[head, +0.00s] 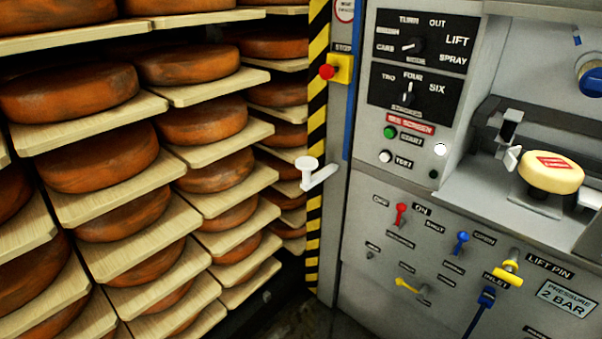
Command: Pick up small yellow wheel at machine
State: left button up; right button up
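The small yellow wheel (551,174) is at the right of the head view, in the open bay of the grey machine (460,112). It is pale yellow with a red label on its top. It rests flat on a small grey support above the bay's shelf (478,190). Whether these touch the wheel is hard to tell. Neither of my grippers is in view.
Racks of large orange-brown wheels on pale wooden boards (105,207) fill the left. A yellow-black striped post (316,120) separates them from the machine. A white handle (316,174) sticks out there. Red, blue and yellow levers (508,268) project from the panel below the bay.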

aim_at(549, 172)
jog(key=z, duration=0.1)
jog(key=i, duration=1.05)
jog(key=z, duration=0.55)
